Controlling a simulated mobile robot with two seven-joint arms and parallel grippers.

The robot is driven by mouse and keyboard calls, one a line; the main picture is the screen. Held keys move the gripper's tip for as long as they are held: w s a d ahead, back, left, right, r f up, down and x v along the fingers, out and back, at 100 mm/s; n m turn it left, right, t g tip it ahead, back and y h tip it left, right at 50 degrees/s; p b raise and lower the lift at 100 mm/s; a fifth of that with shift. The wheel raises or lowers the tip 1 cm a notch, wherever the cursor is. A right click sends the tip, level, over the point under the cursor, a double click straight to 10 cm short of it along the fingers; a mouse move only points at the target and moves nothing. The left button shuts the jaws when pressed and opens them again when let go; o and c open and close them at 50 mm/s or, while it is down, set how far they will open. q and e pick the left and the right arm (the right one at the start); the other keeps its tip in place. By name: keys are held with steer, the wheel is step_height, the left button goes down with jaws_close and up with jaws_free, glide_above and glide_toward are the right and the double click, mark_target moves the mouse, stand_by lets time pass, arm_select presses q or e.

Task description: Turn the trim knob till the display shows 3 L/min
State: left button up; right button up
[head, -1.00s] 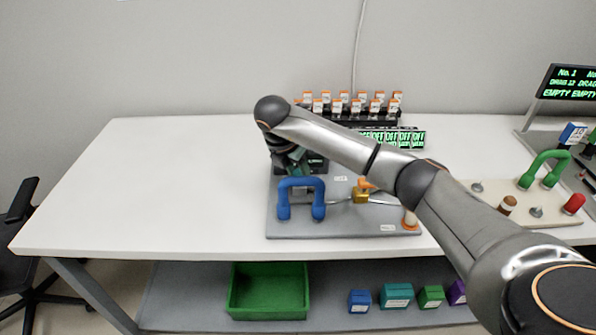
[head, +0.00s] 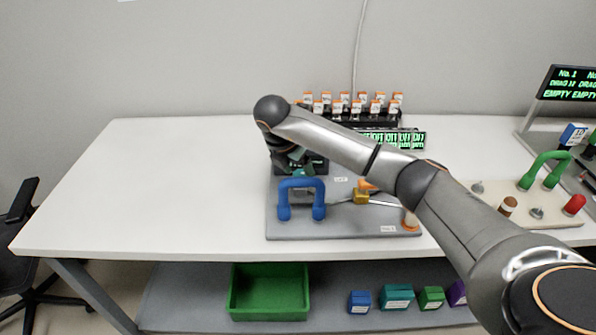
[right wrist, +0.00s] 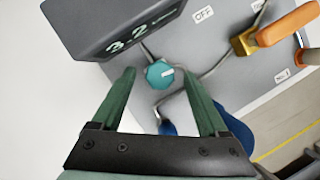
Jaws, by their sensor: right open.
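The teal trim knob (right wrist: 158,74), with a white pointer mark, sits on the grey panel in the right wrist view. Its pointer faces right in that picture. The dark display (right wrist: 120,28) beside it reads about 3.2; the unit is not clear. My right gripper (right wrist: 160,86) is open, its green fingers on either side of the knob with gaps showing. In the head view my right gripper (head: 296,163) is over the panel (head: 345,229) behind the blue handle (head: 301,186), and the knob is hidden. My left gripper is out of view.
A brass block (right wrist: 243,42) and an orange handle (right wrist: 288,23) stand near the knob, with an OFF label (right wrist: 203,13). A rack (head: 350,108) of orange-capped bottles stands behind. The left part of the table (head: 150,190) is clear.

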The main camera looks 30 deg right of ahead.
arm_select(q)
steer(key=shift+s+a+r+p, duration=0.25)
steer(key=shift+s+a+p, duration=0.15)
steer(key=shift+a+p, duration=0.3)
arm_select(e)
steer(key=v, duration=1.2)
steer(key=shift+r, duration=0.15)
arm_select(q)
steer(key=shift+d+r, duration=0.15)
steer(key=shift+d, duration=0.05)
